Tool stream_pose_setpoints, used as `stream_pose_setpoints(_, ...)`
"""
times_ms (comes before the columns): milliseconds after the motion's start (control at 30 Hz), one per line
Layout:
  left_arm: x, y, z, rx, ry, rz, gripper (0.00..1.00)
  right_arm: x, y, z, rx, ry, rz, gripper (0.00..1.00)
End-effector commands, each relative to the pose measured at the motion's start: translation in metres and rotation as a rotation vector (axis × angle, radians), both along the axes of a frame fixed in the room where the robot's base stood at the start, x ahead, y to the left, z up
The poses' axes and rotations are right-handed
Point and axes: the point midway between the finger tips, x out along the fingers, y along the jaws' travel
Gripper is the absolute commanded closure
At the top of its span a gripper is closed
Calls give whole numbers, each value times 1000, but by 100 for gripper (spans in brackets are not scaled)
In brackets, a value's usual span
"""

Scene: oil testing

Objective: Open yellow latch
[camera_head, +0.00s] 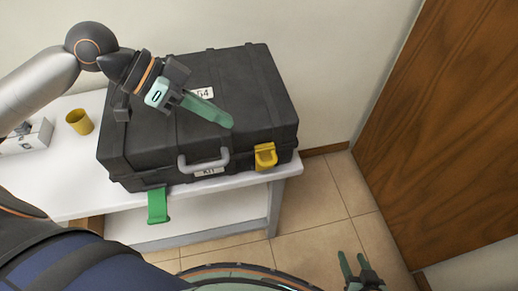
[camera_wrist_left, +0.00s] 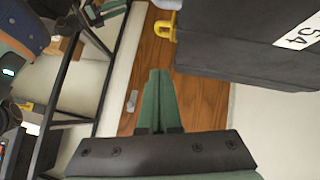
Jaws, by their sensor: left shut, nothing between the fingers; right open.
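The black case (camera_head: 235,85) lies closed on the white table. Its yellow latch (camera_head: 265,155) sits upright against the right part of the front face; it also shows at the top of the left wrist view (camera_wrist_left: 165,27). A green latch (camera_head: 158,206) at the left of the front hangs down past the table edge. My left gripper (camera_head: 229,122) is shut and empty above the case lid, up and left of the yellow latch. Its closed fingers (camera_wrist_left: 158,74) show in the left wrist view. My right gripper (camera_head: 358,268) is open and empty at the bottom right, apart from the case.
A grey handle (camera_head: 203,163) is on the case front between the latches. A yellow cup (camera_head: 79,122) and a white box (camera_head: 30,137) stand left of the case. A wooden door (camera_head: 450,130) is at the right. Tiled floor (camera_head: 320,205) is clear beside the table.

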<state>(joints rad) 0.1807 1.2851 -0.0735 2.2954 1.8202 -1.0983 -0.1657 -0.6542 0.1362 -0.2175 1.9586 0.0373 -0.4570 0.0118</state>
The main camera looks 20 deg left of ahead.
Motion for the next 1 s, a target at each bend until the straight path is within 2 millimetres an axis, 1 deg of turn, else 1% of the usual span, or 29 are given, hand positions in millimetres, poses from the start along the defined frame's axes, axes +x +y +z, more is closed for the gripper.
stream_pose_setpoints(167, 5, -16, -11, -5, -2, -6, 100, -1, -1, 1, -2, 2, -1, 50)
stream_pose_setpoints(567, 22, -66, -61, -4, 0, -5, 100, -2, -2, -4, -4, 5, -3, 50)
stream_pose_setpoints(633, 20, -67, -75, 0, 5, -2, 100, -2, -2, -7, -4, 6, -2, 50)
stream_pose_setpoints(700, 18, -68, -84, 0, 4, -2, 100, -2, -2, -8, -3, 9, -2, 50)
stream_pose_setpoints(800, 16, -69, -94, 0, 3, -2, 100, -2, 0, -8, -1, 9, 1, 50)
stream_pose_setpoints(1000, 15, -70, -100, 1, 0, -2, 100, 0, 2, -4, 4, 3, 4, 50)
